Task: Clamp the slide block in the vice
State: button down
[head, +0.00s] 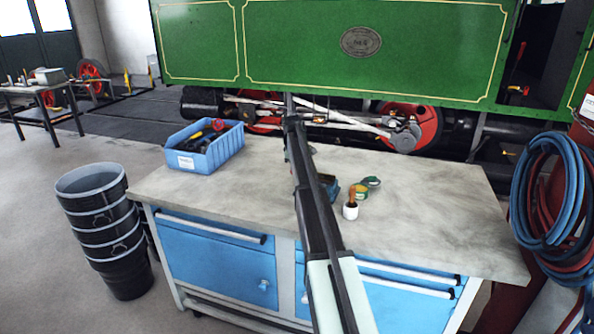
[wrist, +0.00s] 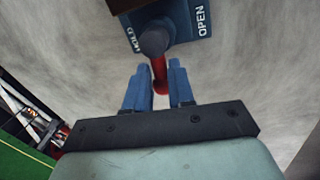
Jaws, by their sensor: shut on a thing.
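The blue vice (wrist: 180,22) shows at the top of the wrist view, with the words HOLD and OPEN on its base. A red lever (wrist: 159,74) comes from its dark round pivot and lies between the two blue fingers of my gripper (wrist: 159,88). My gripper is shut on this lever. A dark brown piece (wrist: 128,4) is cut off at the top edge; I cannot tell whether it is the slide block. In the head view my arm hides my gripper and most of the vice (head: 331,188).
The grey worktop (head: 430,215) carries a blue bin (head: 207,150) of tools at left. A white pot (head: 350,211) with a brush and a green tin (head: 361,193) stand right of my arm. The worktop's right side is clear.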

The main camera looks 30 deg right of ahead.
jog(key=shift+w+d+m+g, duration=0.25)
jog(key=shift+d+m, duration=0.1)
jog(key=shift+m, duration=1)
jog(key=shift+w+d+m+g, duration=0.2)
jog(key=shift+d+m, duration=0.1)
jog(key=shift+m, duration=1)
jog(key=shift+w+d+m+g, duration=0.15)
jog(key=shift+d+m+g, duration=0.15)
jog(key=shift+m, duration=1.05)
jog(key=shift+d, duration=0.1)
jog(key=c, duration=1.1)
grip_release()
jog(key=shift+r, duration=0.15)
jog(key=a+r, duration=0.1)
jog(key=r, duration=0.8)
jog(key=a+r, duration=0.1)
jog(key=r, duration=0.3)
jog(key=shift+w+a+r, duration=0.1)
jog(key=shift+a+r, duration=0.05)
jog(key=shift+a, duration=0.2)
